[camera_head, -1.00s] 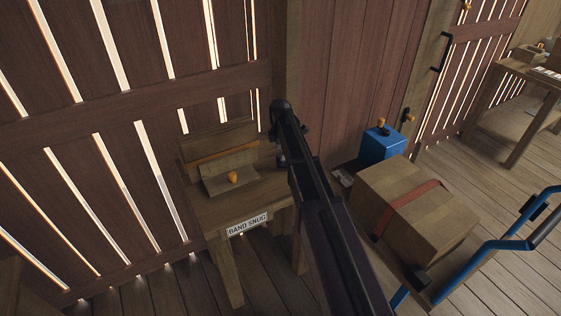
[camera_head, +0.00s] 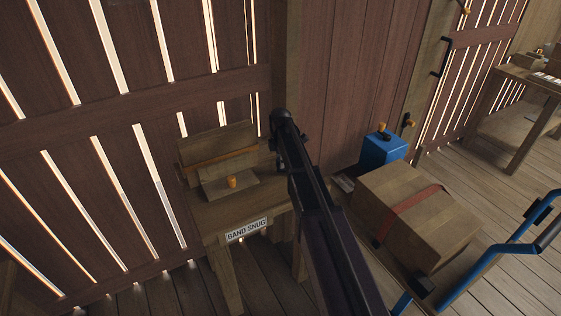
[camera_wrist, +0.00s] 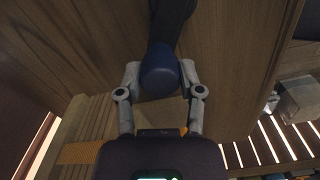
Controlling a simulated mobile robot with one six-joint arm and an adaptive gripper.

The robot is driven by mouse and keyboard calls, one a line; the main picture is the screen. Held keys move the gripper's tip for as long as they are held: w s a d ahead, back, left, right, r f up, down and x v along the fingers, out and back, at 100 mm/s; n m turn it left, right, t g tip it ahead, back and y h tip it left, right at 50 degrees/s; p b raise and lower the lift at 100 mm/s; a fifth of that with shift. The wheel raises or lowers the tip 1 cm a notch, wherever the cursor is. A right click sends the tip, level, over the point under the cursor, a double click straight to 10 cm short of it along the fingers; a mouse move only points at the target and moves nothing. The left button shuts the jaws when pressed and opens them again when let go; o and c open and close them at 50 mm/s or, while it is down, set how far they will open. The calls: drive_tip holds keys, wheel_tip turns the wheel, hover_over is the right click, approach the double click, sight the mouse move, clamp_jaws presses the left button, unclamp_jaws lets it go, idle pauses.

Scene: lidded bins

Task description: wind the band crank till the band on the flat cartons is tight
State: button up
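The flat cartons (camera_head: 217,146) stand in a stack on a small wooden stand (camera_head: 205,212) labelled "BAND SNUG". An orange band (camera_head: 207,160) runs across them; the same band (camera_wrist: 80,153) shows at lower left in the wrist view, beside the cartons' layered edges (camera_wrist: 97,118). How tight it is, I cannot tell. The band crank's dark blue knob (camera_wrist: 160,74) sits between the fingers of my gripper (camera_wrist: 160,80), which appear to touch it on both sides. A dark crank arm (camera_wrist: 171,14) leads up from it. In the head view my arm hides most of the crank.
An orange peg (camera_head: 232,182) stands on the bench front. To the right are a blue box (camera_head: 383,150) with an orange-topped knob and a large carton (camera_head: 420,215) with a red strap on a blue-railed cart (camera_head: 497,252). A plank wall (camera_head: 90,110) stands close behind.

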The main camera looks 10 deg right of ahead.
clamp_jaws()
drive_tip(key=shift+w+m, duration=0.1)
drive_tip(key=shift+m, duration=0.2)
drive_tip(key=w+m, duration=0.1)
drive_tip(key=m, duration=0.1)
drive_tip(key=d+m, duration=0.1)
drive_tip(key=m, duration=0.1)
drive_tip(key=shift+w, duration=0.4)
drive_tip(key=m, duration=0.2)
drive_tip(key=w+d+m, duration=0.1)
drive_tip(key=m, duration=0.2)
drive_tip(key=shift+w+d+m, duration=0.25)
drive_tip(key=shift+d+m, duration=0.1)
drive_tip(key=shift+m, duration=0.05)
drive_tip(key=m, duration=0.2)
drive_tip(key=d+m, duration=0.2)
drive_tip(key=m, duration=0.1)
drive_tip(key=shift+w+d+m, duration=0.15)
drive_tip(key=shift+w+m, duration=0.1)
drive_tip(key=shift+m, duration=0.05)
drive_tip(key=shift+s+d+m, duration=0.15)
drive_tip(key=shift+d+m, duration=0.4)
drive_tip(key=shift+m, duration=0.7)
drive_tip(key=shift+s+d+m, duration=0.15)
drive_tip(key=shift+d+m, duration=0.35)
drive_tip(key=shift+m, duration=0.75)
